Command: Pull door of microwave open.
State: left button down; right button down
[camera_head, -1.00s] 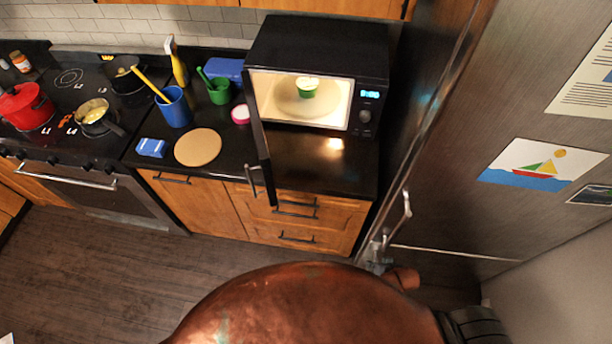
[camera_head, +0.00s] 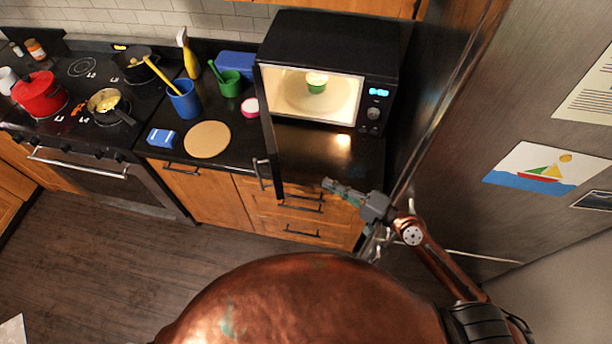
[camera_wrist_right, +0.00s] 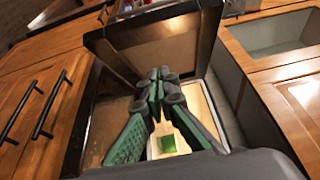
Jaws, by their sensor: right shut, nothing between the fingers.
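The black microwave (camera_head: 325,38) stands on the counter with its lit inside showing. Its door (camera_head: 270,140) is hinged on the left and stands wide open, swung out towards me. The door handle (camera_head: 260,174) is on the door's outer, left side. My right gripper (camera_head: 328,184) is shut and empty, in front of the microwave and right of the door's free end. In the right wrist view the closed fingertips (camera_wrist_right: 157,76) overlap the door's panel (camera_wrist_right: 155,45); whether they touch it I cannot tell. My left gripper is out of view.
A green cup (camera_head: 317,84) sits inside the microwave. The steel fridge (camera_head: 470,130) stands close on the right. A round board (camera_head: 207,139), a blue utensil cup (camera_head: 184,104) and a stove with pots (camera_head: 42,96) are to the left. The floor in front is clear.

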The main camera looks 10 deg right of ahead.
jog(key=s+a+p+x, duration=0.1)
jog(key=p+x, duration=0.5)
jog(key=x, duration=0.6)
jog(key=shift+s+a, duration=0.5)
jog(key=shift+a, duration=0.1)
jog(key=shift+f, duration=0.1)
jog(key=shift+p, duration=0.3)
